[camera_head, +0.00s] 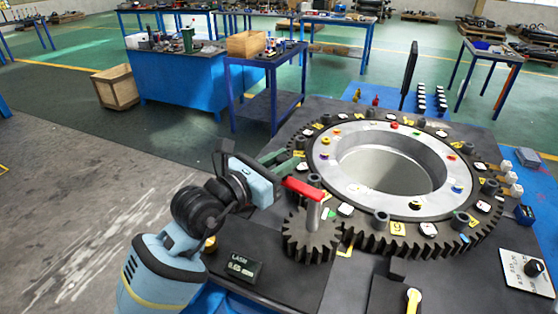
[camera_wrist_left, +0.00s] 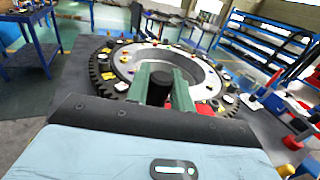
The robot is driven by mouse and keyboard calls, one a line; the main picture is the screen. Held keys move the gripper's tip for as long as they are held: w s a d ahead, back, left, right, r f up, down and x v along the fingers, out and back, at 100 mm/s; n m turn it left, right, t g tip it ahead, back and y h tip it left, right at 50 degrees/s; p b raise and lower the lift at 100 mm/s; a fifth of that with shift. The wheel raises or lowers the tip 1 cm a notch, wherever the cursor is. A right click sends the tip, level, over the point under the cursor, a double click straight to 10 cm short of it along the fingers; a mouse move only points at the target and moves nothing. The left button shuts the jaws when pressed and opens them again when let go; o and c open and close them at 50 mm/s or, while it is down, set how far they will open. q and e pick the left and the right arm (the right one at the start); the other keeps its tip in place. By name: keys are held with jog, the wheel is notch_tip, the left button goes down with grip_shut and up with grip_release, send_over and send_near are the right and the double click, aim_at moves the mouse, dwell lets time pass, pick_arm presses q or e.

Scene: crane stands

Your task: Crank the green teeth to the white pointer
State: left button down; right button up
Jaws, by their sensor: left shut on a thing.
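The large dark toothed ring (camera_head: 356,240) with a grey metal hub (camera_head: 325,165) lies flat on the dark table. It also shows in the wrist view (camera_wrist_left: 103,70). A small dark gear (camera_head: 310,240) meshes with its near left edge and carries a grey post with a red crank arm (camera_head: 303,189). My left gripper (camera_head: 283,163) has green fingers, shut around the black upright crank knob (camera_wrist_left: 160,88); the red arm shows beside the right finger. I cannot tell which part is the white pointer. My right gripper is out of view.
A black label block (camera_head: 240,265) sits left of the small gear. White and yellow blocks (camera_head: 508,178) stand right of the ring. A dark upright panel (camera_head: 409,70) stands behind.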

pick_arm(q)
jog(key=shift+s+f, duration=0.1)
jog(key=shift+f, duration=0.05)
dwell(0.3)
jog(key=c, duration=1.3)
grip_release()
jog(key=shift+a, duration=0.1)
jog(key=shift+o, duration=0.2)
jog(key=v, duration=0.8)
